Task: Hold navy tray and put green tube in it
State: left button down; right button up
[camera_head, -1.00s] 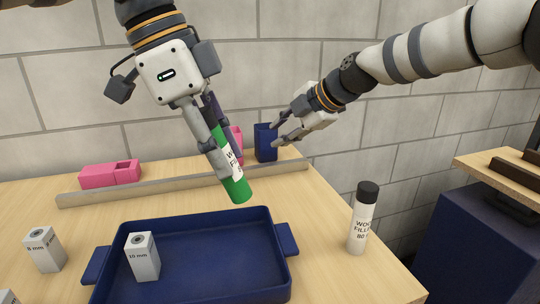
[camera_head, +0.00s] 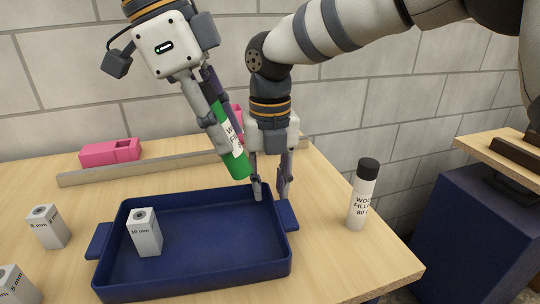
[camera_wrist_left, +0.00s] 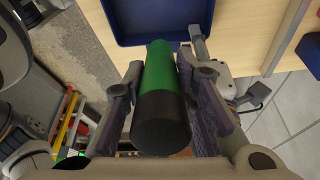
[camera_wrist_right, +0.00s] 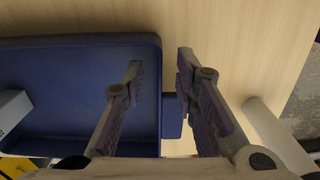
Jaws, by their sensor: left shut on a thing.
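My left gripper (camera_head: 228,142) is shut on the green tube (camera_head: 237,165) and holds it tilted above the back edge of the navy tray (camera_head: 205,255). The tube has a white label and a dark cap, and fills the gap between the fingers in the left wrist view (camera_wrist_left: 160,95). The tray lies flat on the table. My right gripper (camera_head: 270,193) points down at the tray's right end, fingers apart. In the right wrist view the tray's right handle (camera_wrist_right: 171,117) shows between the open fingers; I cannot tell whether they touch it.
A white 10 mm block (camera_head: 146,238) stands in the tray. More white blocks (camera_head: 47,229) stand left of it. A white tube with a black cap (camera_head: 363,197) stands at the right. A pink holder (camera_head: 110,153) and a grey strip (camera_head: 150,170) lie behind the tray.

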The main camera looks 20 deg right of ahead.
jog(key=shift+f, duration=0.85)
grip_shut()
pick_arm(q)
jog(key=m, duration=0.1)
send_over(235, 235)
notch_tip(235, 235, down, 12)
jog(key=shift+f, duration=0.1)
jog(key=c, duration=1.7)
grip_release()
jog(key=shift+f, duration=0.1)
jog(key=o, duration=0.4)
